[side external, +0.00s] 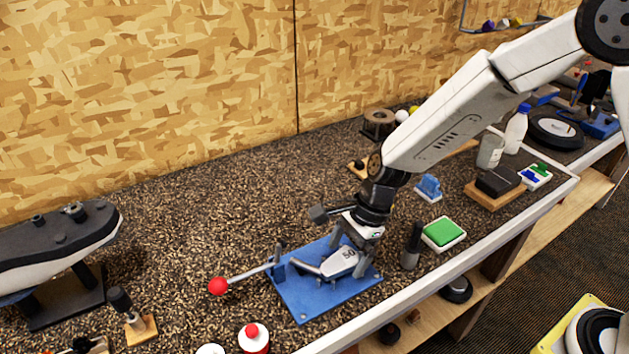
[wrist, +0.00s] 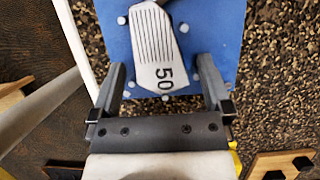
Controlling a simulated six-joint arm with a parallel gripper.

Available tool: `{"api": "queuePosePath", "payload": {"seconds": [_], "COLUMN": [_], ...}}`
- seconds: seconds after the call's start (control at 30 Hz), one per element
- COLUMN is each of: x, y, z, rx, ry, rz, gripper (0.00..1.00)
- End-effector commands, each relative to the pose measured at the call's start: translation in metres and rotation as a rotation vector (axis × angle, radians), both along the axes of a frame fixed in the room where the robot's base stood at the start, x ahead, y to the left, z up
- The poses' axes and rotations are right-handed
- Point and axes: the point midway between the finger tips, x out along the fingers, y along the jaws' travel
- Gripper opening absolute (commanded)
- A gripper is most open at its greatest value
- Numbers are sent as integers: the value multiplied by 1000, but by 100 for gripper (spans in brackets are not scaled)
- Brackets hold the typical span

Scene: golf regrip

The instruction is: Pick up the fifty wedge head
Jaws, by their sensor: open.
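The fifty wedge head (side external: 340,262) is a pale metal club head marked "50", lying on a blue plate (side external: 312,302). In the wrist view the wedge head (wrist: 152,42) shows its grooved face, with the "50" end toward my gripper (wrist: 161,70). In the side view my gripper (side external: 355,260) points down over the right part of the plate. Its two fingers are open, one on each side of the "50" end, with a visible gap on both sides. I cannot tell whether the fingertips touch the blue plate (wrist: 213,35).
A lever with a red ball (side external: 218,286) sticks out left of the plate. A dark upright tool (side external: 411,248) and a green pad (side external: 443,233) stand to the right. A red-capped bottle (side external: 254,338) is in front. The speckled bench left of the plate is mostly clear.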

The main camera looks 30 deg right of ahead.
Motion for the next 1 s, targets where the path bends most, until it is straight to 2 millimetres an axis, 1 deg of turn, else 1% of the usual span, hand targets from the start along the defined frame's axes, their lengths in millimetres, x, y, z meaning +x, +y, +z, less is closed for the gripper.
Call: {"api": "queuePosePath", "payload": {"seconds": [0.27,0.3,0.37,0.4,0.47,0.5,0.53,0.57,0.83,1.0], "x": [0,0,0,0,0,0,0,0,1,1], "y": [0,0,0,0,0,0,0,0,0,0], "z": [0,0,0,0,0,0,0,0,1,6], "rx": [0,0,0,0,0,0,0,0,1,1], "ry": [-1,0,-1,0,0,0,0,0,-2,-3], "rz": [0,0,0,0,0,0,0,0,-1,-1], "gripper": [100,94,75,62,43,30,21,13,13,13]}}
